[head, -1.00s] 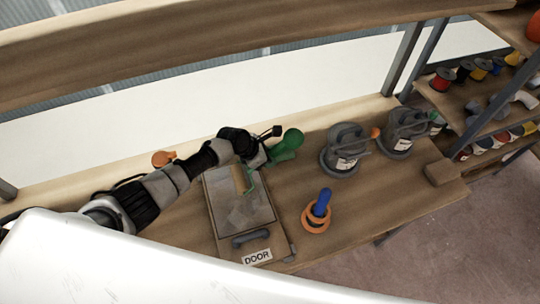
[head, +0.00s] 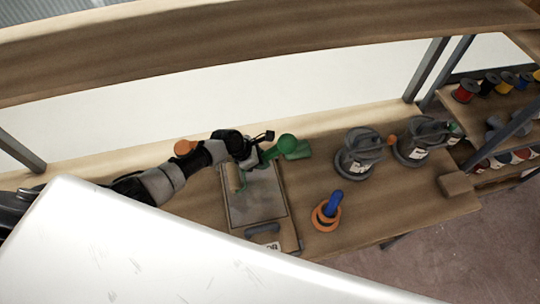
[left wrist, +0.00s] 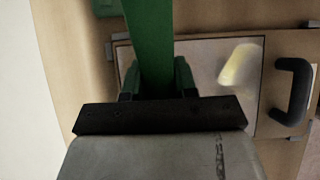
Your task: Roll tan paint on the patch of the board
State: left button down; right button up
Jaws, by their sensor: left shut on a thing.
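My left gripper (head: 248,158) is shut on the green handle of a paint roller. The board's grey patch (head: 258,206) is framed by a dark edge. No clear painted area can be made out. My right gripper is not in view.
A dark pull handle (head: 263,229) is fixed on the board's near end. An orange knob (head: 184,147) is behind my arm.

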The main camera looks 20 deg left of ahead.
pick_arm(q)
jog(key=shift+s+a, duration=0.5)
jog(key=shift+a, duration=0.25)
jog(key=shift+r, duration=0.7)
jog(key=s+d, duration=0.4)
jog(key=s, duration=0.3)
jog(key=shift+s+d, duration=0.3)
jog(key=shift+d, duration=0.1)
jog(key=shift+f+b, duration=0.35)
jog(key=shift+f, duration=0.35)
